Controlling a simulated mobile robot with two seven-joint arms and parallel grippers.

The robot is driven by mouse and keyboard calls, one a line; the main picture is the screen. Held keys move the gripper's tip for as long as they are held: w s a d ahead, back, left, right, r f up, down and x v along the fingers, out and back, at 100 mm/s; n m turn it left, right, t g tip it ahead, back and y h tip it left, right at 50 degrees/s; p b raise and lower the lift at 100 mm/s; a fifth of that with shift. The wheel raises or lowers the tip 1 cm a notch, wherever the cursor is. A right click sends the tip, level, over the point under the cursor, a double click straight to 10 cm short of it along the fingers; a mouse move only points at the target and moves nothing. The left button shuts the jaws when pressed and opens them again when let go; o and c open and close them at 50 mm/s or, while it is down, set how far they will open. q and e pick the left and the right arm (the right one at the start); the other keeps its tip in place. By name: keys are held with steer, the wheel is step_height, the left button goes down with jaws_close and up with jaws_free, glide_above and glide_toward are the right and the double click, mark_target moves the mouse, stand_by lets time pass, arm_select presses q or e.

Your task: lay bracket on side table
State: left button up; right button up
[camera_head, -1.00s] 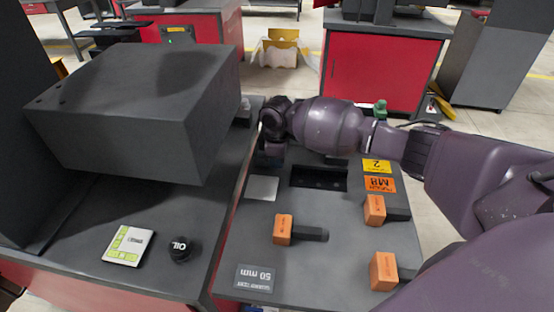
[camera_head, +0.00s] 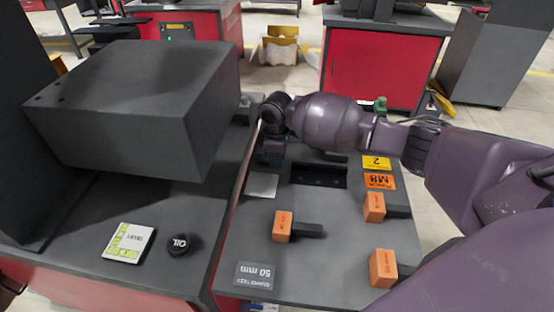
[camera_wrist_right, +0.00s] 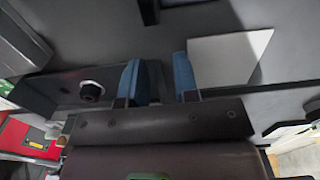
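My right gripper (camera_head: 271,158) points down over the back left of the grey side table (camera_head: 340,262), near a pale plate (camera_head: 262,186). In the right wrist view its two blue fingers (camera_wrist_right: 160,82) stand apart with only grey surface visible between them. A dark flat part with a round black knob (camera_wrist_right: 90,91) lies beside the left finger there. I cannot tell whether it is the bracket, or whether it touches the finger. The pale plate (camera_wrist_right: 232,58) shows to the right of the fingers. No piece is clearly recognisable as the bracket. My left gripper is out of view.
A large dark box (camera_head: 135,105) overhangs the left bench, which holds a black OIL cap (camera_head: 180,245) and a card (camera_head: 129,243).

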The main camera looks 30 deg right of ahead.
step_height(320, 180, up, 12)
steer(key=p, duration=0.2)
steer(key=shift+s, duration=0.1)
stand_by(0.6)
